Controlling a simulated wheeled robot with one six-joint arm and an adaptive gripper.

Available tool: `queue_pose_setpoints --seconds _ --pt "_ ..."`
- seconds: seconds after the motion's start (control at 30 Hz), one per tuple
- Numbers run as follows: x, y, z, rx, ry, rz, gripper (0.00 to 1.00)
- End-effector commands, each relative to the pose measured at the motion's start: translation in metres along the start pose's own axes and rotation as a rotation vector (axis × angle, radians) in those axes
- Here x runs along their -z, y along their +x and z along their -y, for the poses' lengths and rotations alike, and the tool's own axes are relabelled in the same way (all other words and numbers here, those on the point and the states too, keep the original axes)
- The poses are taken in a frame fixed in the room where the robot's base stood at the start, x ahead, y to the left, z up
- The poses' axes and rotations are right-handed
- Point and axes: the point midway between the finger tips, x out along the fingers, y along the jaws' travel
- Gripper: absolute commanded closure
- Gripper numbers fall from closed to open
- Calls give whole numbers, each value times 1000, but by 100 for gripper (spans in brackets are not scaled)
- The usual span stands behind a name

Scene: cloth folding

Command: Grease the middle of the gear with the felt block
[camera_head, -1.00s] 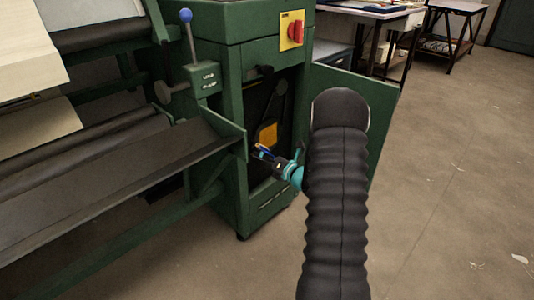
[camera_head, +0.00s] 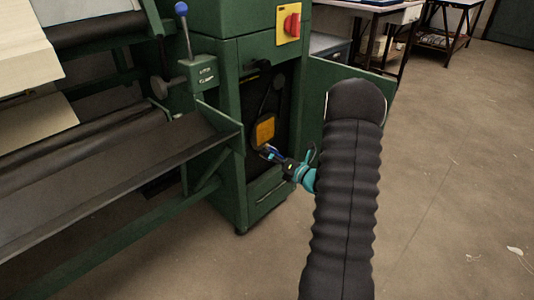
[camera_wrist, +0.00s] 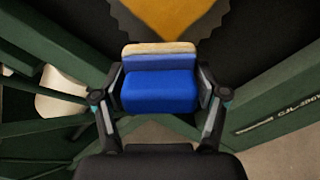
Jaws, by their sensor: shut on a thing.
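My gripper (camera_wrist: 160,92) is shut on the felt block (camera_wrist: 160,90), a blue block with a cream-coloured far edge, held between the two fingers in the wrist view. In the head view my gripper (camera_head: 268,154) is in front of the open machine compartment; the block is small there. The gear (camera_wrist: 172,14) shows at the top of the wrist view as a dark toothed rim with a yellow-orange middle, beyond the block. In the head view the gear's orange middle (camera_head: 265,131) is inside the compartment, just above my gripper. I cannot tell whether block and gear touch.
The green machine cabinet (camera_head: 225,120) surrounds the compartment. Its open door (camera_head: 350,75) stands to the right, partly behind my arm. A sloping tray (camera_head: 120,170) juts out on the left. A lever with a blue knob (camera_head: 182,8) is above. The floor on the right is open.

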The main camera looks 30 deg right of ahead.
Motion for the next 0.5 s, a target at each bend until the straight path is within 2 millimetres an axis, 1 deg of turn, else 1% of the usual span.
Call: queue_pose_setpoints --seconds 0.1,0.5 --pt "0 -5 0 0 0 0 60" --pt "0 -8 0 0 0 0 60"
